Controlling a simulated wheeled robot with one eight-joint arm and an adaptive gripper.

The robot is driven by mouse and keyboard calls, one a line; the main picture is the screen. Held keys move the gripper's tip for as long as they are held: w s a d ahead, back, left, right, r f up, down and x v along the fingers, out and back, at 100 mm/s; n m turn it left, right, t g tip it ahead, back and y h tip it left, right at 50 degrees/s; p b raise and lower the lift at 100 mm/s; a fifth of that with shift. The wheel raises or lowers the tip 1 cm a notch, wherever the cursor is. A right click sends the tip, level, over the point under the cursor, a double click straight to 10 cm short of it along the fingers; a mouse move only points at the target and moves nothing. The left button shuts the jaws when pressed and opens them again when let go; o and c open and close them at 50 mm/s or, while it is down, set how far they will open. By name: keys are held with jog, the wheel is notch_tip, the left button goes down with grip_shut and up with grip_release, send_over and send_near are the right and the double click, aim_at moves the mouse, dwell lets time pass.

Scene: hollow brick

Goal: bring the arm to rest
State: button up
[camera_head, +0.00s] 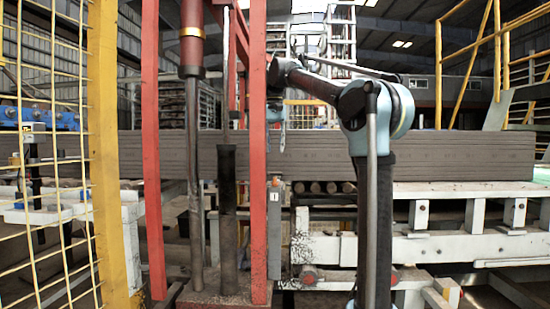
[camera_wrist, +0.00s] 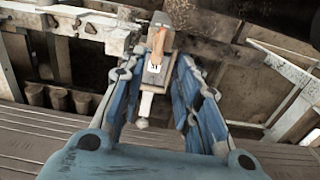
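My gripper (camera_wrist: 162,60) shows in the wrist view with its two blue fingers apart and nothing held between them. It points down. In the head view my gripper (camera_head: 282,126) hangs small below the end of my arm, just right of a red post and in front of the brown stack. My arm rises at the right of centre, bends at the elbow and reaches left. Part of its far end is hidden behind the red post.
A grey upright piece with a white label (camera_head: 274,197) stands below my gripper; it shows between the fingers in the wrist view (camera_wrist: 153,72). Red posts (camera_head: 259,150) stand close on the left. The long brown stack (camera_head: 450,155) lies behind. A yellow mesh fence (camera_head: 105,150) is at far left.

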jog(key=shift+r, duration=0.25)
dwell(0.3)
jog(key=s+d+f+t, duration=0.1)
jog(key=s+d+f, duration=0.65)
jog(key=f, duration=0.25)
jog(key=s+d+f, duration=0.7)
jog(key=s+f, duration=0.1)
jog(key=f, duration=0.2)
jog(key=s+d+f, duration=0.2)
jog(key=s+f, duration=0.3)
jog(key=f, duration=0.4)
jog(key=s+d+f, duration=0.2)
jog(key=s+f, duration=0.4)
jog(key=f, duration=0.3)
jog(key=s+d+f+t, duration=0.1)
jog(key=s+d+f, duration=0.1)
jog(key=s+f, duration=0.3)
notch_tip(320, 180, down, 5)
jog(key=shift+s+d+r+n, duration=0.2)
jog(key=shift+s+n, duration=0.1)
jog(key=shift+n, duration=0.1)
jog(key=shift+s, duration=0.1)
